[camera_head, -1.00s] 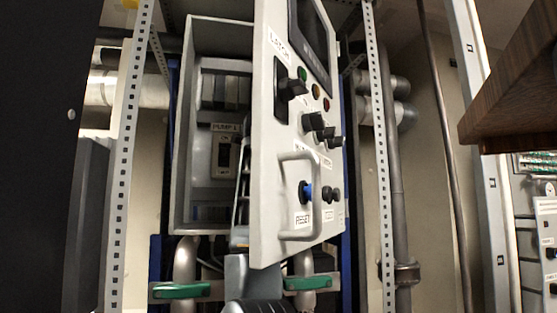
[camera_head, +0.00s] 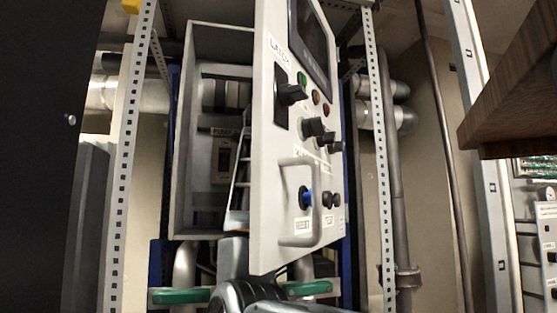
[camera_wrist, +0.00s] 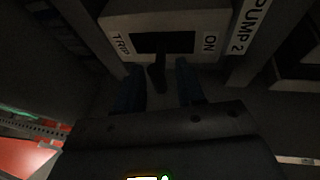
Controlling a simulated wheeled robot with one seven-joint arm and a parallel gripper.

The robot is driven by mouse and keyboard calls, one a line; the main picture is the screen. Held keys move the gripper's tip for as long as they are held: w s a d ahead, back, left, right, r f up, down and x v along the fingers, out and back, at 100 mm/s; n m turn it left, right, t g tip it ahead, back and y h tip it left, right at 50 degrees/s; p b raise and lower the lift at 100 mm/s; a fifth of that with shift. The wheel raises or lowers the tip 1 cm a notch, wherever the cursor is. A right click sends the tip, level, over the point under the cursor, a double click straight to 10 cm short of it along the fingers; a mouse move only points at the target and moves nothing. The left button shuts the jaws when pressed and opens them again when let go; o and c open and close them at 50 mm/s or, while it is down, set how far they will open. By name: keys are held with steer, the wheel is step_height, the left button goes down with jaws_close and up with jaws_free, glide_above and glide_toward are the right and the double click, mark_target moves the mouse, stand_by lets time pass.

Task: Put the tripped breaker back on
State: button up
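The breaker (camera_wrist: 195,22) fills the top of the wrist view, with TRIP at its left end, ON at its right end and a PUMP 2 label (camera_wrist: 252,28) beside it. Its dark lever (camera_wrist: 157,76) sticks out of the black slot, near the slot's middle. My gripper (camera_wrist: 158,68) is open, with one finger on each side of the lever. I cannot tell whether either finger touches it. In the head view the breaker (camera_head: 222,158) sits inside the open grey cabinet (camera_head: 186,140), and my gripper is largely hidden behind the cabinet door.
The open cabinet door (camera_head: 270,225) carries knobs, buttons, a screen and a handle, and stands close to the right of my arm. Perforated posts (camera_head: 122,180) and pipes (camera_head: 185,265) flank the cabinet. A wooden edge (camera_head: 515,90) juts in at the upper right.

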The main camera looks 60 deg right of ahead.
steer(key=shift+b+v, duration=1.2)
steer(key=shift+v, duration=2.7)
